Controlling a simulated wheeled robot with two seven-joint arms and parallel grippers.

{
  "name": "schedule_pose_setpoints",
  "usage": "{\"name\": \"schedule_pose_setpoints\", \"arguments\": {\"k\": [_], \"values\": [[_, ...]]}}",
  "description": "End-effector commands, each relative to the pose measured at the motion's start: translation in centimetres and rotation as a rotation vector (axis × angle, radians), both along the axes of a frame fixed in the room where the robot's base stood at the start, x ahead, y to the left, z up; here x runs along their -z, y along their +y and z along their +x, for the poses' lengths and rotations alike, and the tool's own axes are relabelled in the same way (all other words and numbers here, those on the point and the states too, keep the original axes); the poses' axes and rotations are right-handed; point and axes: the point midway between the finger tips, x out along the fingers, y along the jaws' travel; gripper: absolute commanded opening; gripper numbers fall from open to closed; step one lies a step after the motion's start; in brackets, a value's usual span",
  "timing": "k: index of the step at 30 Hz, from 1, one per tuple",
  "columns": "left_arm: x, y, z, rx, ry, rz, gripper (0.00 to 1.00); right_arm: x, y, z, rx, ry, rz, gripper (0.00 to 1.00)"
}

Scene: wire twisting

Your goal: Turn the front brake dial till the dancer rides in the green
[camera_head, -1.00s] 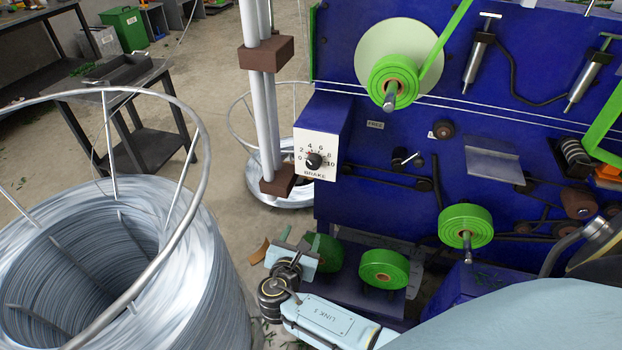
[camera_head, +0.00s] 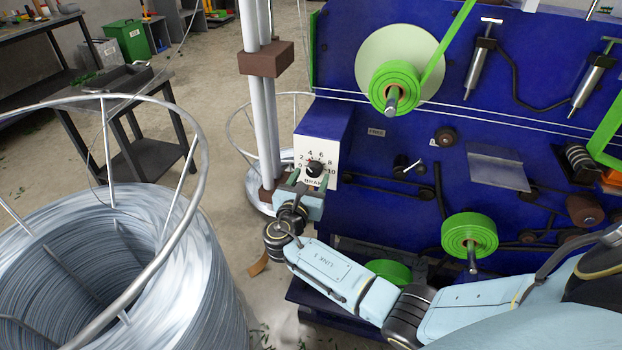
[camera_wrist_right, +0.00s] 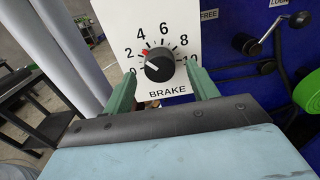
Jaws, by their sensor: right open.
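The black brake dial (camera_head: 314,169) sits on a white plate (camera_head: 301,146) marked 0 to 10 and BRAKE. In the right wrist view the dial (camera_wrist_right: 159,66) has a small red mark at its upper left, below the 4. My right gripper (camera_head: 306,186) is just below the dial. In its wrist view my right gripper (camera_wrist_right: 162,68) is open, with one green finger on each side of the dial; contact cannot be told. I cannot clearly identify the dancer or its green band. Brown blocks (camera_head: 266,58) sit on white vertical rods left of the plate. My left gripper is out of view.
A large wire coil (camera_head: 190,270) with a metal hoop fills the left front. The blue machine panel (camera_head: 400,150) carries green tape rolls (camera_head: 469,235) and a crank lever (camera_wrist_right: 273,32). A dark side table (camera_head: 145,160) stands behind. Open floor lies between.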

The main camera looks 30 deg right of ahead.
Motion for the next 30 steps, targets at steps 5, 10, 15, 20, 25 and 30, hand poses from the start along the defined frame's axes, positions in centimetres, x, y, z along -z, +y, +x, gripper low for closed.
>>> {"name": "schedule_pose_setpoints", "arguments": {"k": [5,10,15,20,25,30], "values": [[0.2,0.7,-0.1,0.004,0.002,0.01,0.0,0.0,-0.9,0.7,0.001,-0.001,0.001,0.58],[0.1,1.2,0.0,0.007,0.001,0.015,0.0,0.0,-0.9,0.8,0.001,-0.001,0.001,0.58],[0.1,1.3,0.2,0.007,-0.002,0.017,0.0,0.0,-0.9,0.8,0.0,-0.001,0.001,0.49],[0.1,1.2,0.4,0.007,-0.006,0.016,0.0,0.0,-0.9,0.7,0.0,-0.001,0.001,0.28],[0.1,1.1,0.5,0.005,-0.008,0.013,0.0,0.0,-0.9,0.7,0.001,-0.001,0.002,0.14],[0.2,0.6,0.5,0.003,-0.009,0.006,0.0,0.1,-0.9,0.7,0.001,-0.017,0.016,0.14]]}}
